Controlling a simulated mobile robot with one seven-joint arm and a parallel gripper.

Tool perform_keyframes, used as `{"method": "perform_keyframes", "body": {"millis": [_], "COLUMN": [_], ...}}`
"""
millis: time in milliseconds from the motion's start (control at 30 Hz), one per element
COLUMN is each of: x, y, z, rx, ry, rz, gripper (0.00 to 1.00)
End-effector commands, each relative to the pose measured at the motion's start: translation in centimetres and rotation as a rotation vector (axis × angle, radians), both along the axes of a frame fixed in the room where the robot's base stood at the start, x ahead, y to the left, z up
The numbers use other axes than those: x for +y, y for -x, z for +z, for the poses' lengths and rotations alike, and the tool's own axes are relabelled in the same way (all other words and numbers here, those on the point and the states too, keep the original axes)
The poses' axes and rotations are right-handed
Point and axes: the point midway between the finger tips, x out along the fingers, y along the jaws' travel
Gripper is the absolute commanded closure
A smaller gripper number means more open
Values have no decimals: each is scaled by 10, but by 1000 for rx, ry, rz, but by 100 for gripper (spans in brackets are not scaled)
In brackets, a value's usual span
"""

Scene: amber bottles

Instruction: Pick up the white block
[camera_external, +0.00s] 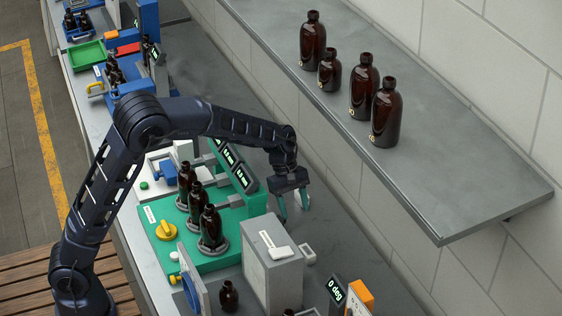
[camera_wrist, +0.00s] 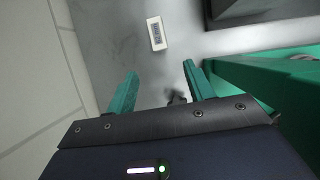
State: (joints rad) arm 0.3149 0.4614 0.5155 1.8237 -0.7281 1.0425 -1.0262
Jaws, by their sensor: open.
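A small white block (camera_wrist: 157,33) with a dark marked face lies on the grey counter at the top middle of the wrist view. It also shows in the external view (camera_external: 308,254), just right of the grey box. My gripper (camera_external: 293,203) points down over the counter strip between the green machine and the wall. In the wrist view its two green fingers (camera_wrist: 161,70) are apart with nothing between them. The block lies beyond the fingertips, apart from them.
The green machine (camera_external: 214,260) holding brown bottles stands left of my gripper. A grey box (camera_external: 268,275) stands close beside the block. A wall shelf (camera_external: 425,165) with several amber bottles overhangs at the right. Bare counter (camera_wrist: 95,25) lies between block and wall.

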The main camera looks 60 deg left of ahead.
Motion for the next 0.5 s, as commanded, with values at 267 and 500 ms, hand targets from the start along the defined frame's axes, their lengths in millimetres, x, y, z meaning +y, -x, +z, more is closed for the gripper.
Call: {"method": "perform_keyframes", "body": {"millis": [267,500], "x": [-26,-36], "y": [-1,-2], "z": [-34,-59], "rx": [50,52], "ry": [7,7], "rz": [16,15], "gripper": [47,47]}}
